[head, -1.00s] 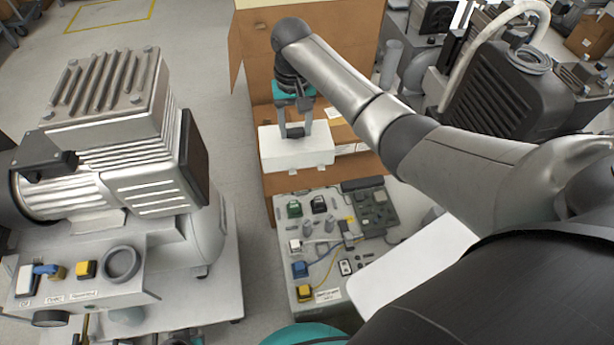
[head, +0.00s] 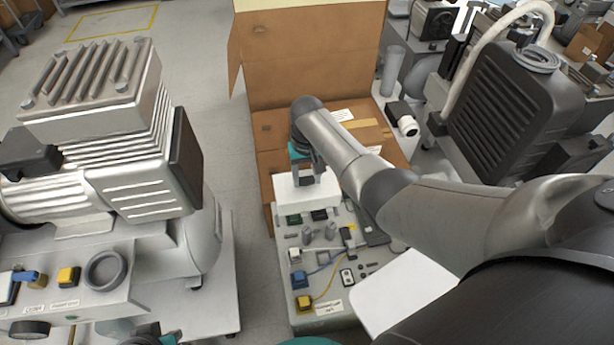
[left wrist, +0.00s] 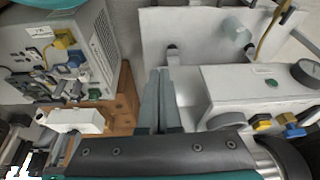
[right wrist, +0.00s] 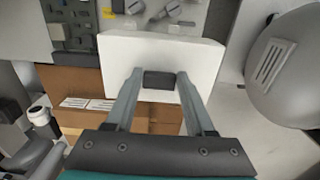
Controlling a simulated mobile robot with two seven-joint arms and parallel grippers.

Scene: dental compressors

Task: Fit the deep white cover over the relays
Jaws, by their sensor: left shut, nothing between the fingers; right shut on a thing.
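The deep white cover (head: 308,192) is held by its dark handle (right wrist: 160,82) in my right gripper (head: 301,171). It hangs over the far end of the grey control panel (head: 340,312). In the right wrist view the cover's white top (right wrist: 205,55) hides part of the panel. Just in front of the cover in the head view are a green block (head: 294,219) and a black block (head: 319,214); I cannot tell whether these are the relays. My left gripper (left wrist: 158,75) is shut and empty, beside the compressor stand; the cover (left wrist: 75,121) shows left of it.
An open cardboard box (head: 310,60) stands behind the panel. A large compressor (head: 110,150) on a grey stand is at the left. A white sheet-like part (head: 408,290) lies right of the panel. A black-finned unit (head: 515,115) is at the back right.

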